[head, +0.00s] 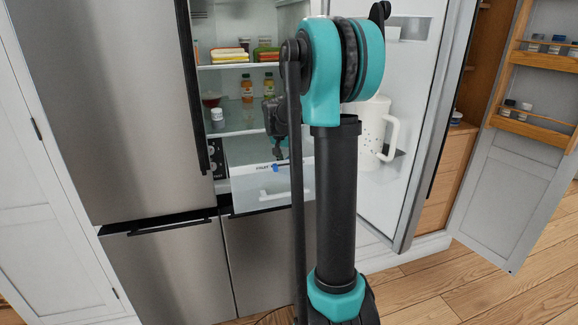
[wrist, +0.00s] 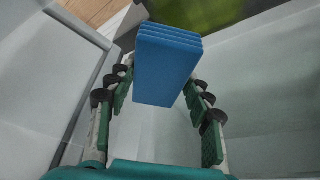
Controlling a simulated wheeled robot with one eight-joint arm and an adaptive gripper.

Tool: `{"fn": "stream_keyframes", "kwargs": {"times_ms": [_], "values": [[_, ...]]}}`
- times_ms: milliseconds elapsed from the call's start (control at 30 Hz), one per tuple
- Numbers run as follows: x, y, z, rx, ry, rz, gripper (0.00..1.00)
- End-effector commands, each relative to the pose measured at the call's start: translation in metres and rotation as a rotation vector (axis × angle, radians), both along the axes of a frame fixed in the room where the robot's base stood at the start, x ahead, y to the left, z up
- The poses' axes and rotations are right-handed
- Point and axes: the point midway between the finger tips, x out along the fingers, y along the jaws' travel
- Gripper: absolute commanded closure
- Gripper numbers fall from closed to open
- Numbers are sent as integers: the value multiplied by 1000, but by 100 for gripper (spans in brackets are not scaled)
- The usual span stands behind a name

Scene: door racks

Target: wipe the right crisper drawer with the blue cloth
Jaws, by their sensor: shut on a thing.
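The right crisper drawer (head: 240,178), pale and translucent with dark lettering on its front, is pulled out low in the open fridge. My gripper (head: 279,156) reaches down into it from above, partly hidden by my arm. The blue cloth (wrist: 168,65) is a folded, layered block between my gripper's fingers (wrist: 158,84) in the wrist view. A small blue bit of it shows by the drawer's front in the head view (head: 276,168). Pale drawer walls (wrist: 262,75) surround the fingers. Whether the cloth touches a drawer surface cannot be told.
Shelves above hold bottles (head: 247,88), a white-capped jar (head: 217,117) and stacked food containers (head: 230,55). The right fridge door (head: 405,75) stands open with a white pitcher (head: 376,128) in it. A cabinet door with racks (head: 535,125) is open at the far right.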

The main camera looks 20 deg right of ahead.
Motion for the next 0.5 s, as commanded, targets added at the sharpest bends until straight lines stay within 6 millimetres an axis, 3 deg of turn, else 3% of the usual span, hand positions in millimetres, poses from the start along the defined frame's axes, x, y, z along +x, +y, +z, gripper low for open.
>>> {"fn": "stream_keyframes", "kwargs": {"times_ms": [500], "values": [[0,0,41,0,0,0,72]]}}
